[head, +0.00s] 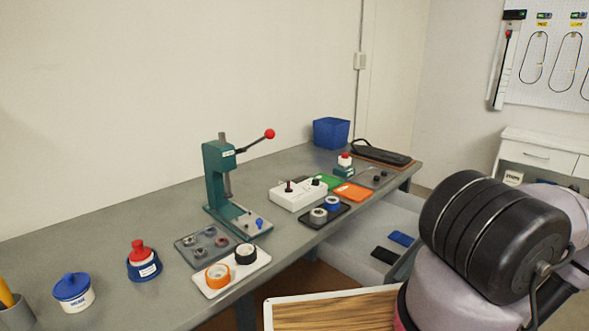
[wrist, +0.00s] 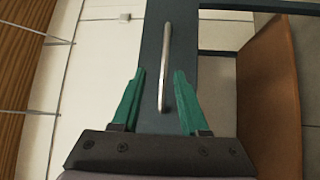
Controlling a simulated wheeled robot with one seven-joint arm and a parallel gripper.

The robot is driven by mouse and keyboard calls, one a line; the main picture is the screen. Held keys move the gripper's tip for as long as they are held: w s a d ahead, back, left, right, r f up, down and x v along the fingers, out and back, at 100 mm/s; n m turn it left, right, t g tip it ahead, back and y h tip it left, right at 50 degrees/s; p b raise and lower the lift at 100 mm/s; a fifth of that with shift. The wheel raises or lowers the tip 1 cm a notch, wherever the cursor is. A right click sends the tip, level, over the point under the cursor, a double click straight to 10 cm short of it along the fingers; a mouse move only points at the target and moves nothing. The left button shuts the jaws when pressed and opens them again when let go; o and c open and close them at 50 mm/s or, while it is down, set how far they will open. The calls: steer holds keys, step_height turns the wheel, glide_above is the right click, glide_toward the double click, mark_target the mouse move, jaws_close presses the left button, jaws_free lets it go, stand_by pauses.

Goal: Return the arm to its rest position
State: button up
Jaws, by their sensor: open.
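My gripper (wrist: 159,74) shows in the wrist view with its two green fingers spread apart. Nothing is held between them. A long silver bar handle (wrist: 166,60) on a dark grey panel (wrist: 152,45) appears between and beyond the fingers; the gap between them and it cannot be judged. In the head view, my arm fills the lower right, with a large black ribbed part, and the gripper itself is not visible there.
A long grey workbench (head: 120,229) carries a green press (head: 222,185), a white control box (head: 298,195), a blue bin (head: 331,132) and several trays. A pale open drawer (head: 345,255) below it holds a blue item (head: 401,239) and a black item (head: 385,255). A wooden-topped surface (head: 335,315) is in front.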

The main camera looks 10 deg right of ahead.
steer(key=w+a+r+n+y, duration=0.1)
steer(key=w+r+n+y, duration=0.1)
steer(key=r, duration=0.1)
steer(key=w+r+n+y, duration=0.2)
steer(key=r+n+y, duration=0.1)
steer(key=w+a+r+n+g+y, duration=0.1)
steer(key=r+n+y, duration=0.1)
steer(key=r+n, duration=0.1)
steer(key=shift+w+a+r+y, duration=0.3)
steer(key=shift+w+r+y, duration=0.1)
steer(key=shift+r, duration=0.1)
steer(key=w+a+r+n+g+y, duration=0.2)
steer(key=a+r+n+g+y, duration=0.2)
steer(key=a+r+n+g, duration=0.5)
steer(key=w+a+r+n+g+y, duration=0.2)
steer(key=a+r+n+g+y, duration=0.15)
steer(key=a+r+n, duration=0.65)
steer(key=s+a+r+n+h, duration=0.3)
steer(key=s+a+r+n, duration=0.1)
steer(key=r+n, duration=0.4)
steer(key=s+a+r+n+h, duration=0.4)
steer(key=s+a+r+n, duration=0.1)
steer(key=s+r+n, duration=0.2)
steer(key=s+a+r+n+t+h, duration=0.1)
steer(key=s+a+r+n+h, duration=0.3)
steer(key=r+n, duration=0.5)
step_height(320, 180, up, 2)
steer(key=shift+s+a+n, duration=0.25)
steer(key=shift+s+n, duration=0.15)
steer(key=shift+s, duration=0.4)
